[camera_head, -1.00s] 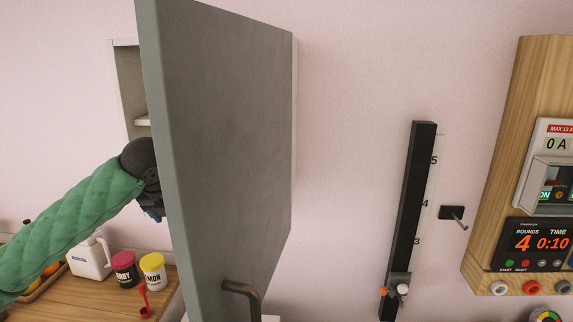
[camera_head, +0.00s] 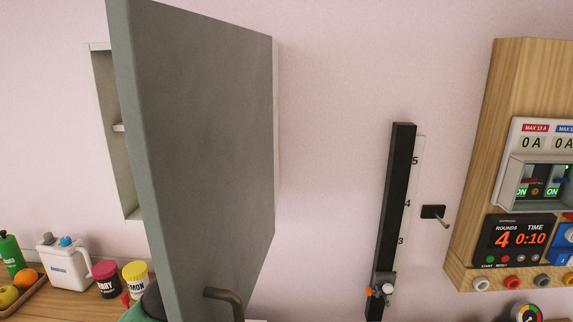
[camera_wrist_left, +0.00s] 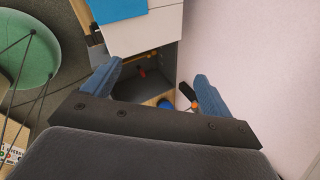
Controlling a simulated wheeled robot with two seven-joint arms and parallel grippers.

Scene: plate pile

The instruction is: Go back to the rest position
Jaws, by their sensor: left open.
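My left gripper (camera_wrist_left: 152,88) shows in the left wrist view with its two blue fingers wide apart and nothing between them. In the head view only a bit of my left arm shows at the bottom, beside the cabinet door; the gripper itself is hidden there. The grey cabinet door (camera_head: 205,150) stands open, with a dark handle (camera_head: 226,297) near its lower edge. Behind it a pale wall cabinet (camera_head: 105,130) shows a shelf; most of its inside is hidden. My right gripper is in neither view.
On the wooden counter at lower left stand a white jug (camera_head: 65,264), a red-lidded jar (camera_head: 106,279), a yellow-lidded jar (camera_head: 136,282) and a green bottle (camera_head: 10,252). A black vertical rail (camera_head: 392,220), a wall hook (camera_head: 433,212) and a wooden panel (camera_head: 483,200) are at right.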

